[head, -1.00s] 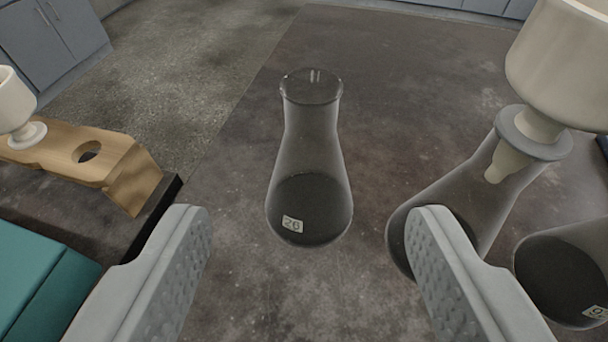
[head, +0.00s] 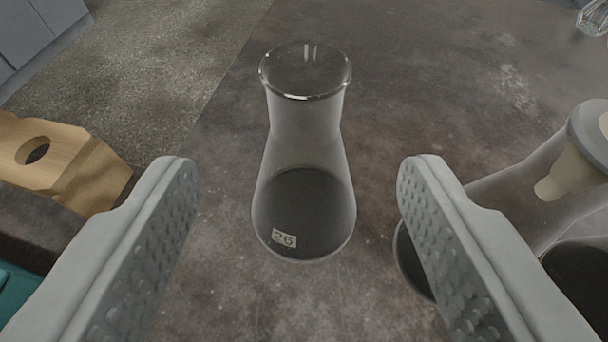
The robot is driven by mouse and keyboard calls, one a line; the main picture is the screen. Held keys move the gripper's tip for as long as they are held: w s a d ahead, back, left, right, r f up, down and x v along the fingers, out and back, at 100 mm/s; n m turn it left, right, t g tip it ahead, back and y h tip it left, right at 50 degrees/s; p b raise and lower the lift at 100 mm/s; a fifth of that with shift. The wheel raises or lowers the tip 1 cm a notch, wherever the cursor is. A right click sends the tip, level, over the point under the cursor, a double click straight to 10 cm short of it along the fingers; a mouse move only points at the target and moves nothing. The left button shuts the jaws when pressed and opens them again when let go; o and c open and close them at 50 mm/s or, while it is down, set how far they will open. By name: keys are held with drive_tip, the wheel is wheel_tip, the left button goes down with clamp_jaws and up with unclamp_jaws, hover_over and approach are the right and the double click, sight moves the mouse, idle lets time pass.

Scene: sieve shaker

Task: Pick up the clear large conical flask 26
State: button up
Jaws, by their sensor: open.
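The clear conical flask 26 (head: 304,165) stands upright on the dark benchtop (head: 420,90). Its label reading 26 faces me, low on the body, and its round open mouth is at the top. My gripper (head: 298,175) is open, with one grey ridged finger to the left of the flask and one to the right. The fingers are nearer to me than the flask, with a clear gap on both sides. Nothing is held.
Part of a further flask (head: 585,280) shows at the right edge. A wooden rack (head: 70,165) with a hole is at the left. A glass item (head: 592,18) lies far right.

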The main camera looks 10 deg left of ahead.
sight(300, 115)
drive_tip(key=shift+x, duration=3.25)
drive_tip(key=shift+f, duration=0.1)
drive_tip(key=shift+d+x, duration=0.2)
drive_tip(key=shift+x, duration=2.35)
clamp_jaws()
